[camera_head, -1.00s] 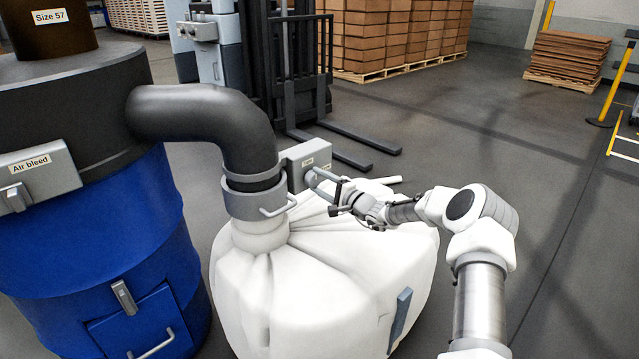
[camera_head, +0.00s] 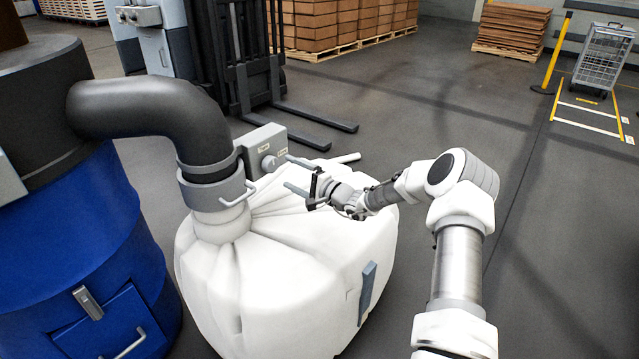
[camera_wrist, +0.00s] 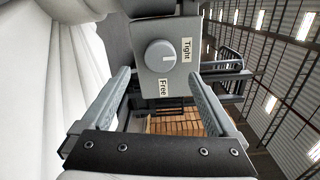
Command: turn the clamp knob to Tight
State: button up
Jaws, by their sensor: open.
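The clamp knob (camera_head: 270,163) is a round grey dial on a grey box (camera_head: 262,143) beside the clamp around the bag's neck. In the wrist view the knob (camera_wrist: 160,54) faces me, with a "Tight" label (camera_wrist: 187,50) to its right and a "Free" label (camera_wrist: 163,88) below it. A short pale mark on the knob lies on its right half, seemingly toward Tight. My gripper (camera_head: 288,173) is open and empty, its fingers spread wide and pointing at the knob. The fingertips stand apart from the knob, one to each side in the wrist view.
The white bag (camera_head: 290,265) bulges below my gripper. A black hose (camera_head: 160,100) joins the bag's neck to the blue drum (camera_head: 90,240) on the left. A clamp handle (camera_head: 240,194) sticks out near the neck.

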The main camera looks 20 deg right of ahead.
jog(key=p+v, duration=0.2)
jog(key=v, duration=0.9)
jog(key=shift+s, duration=0.1)
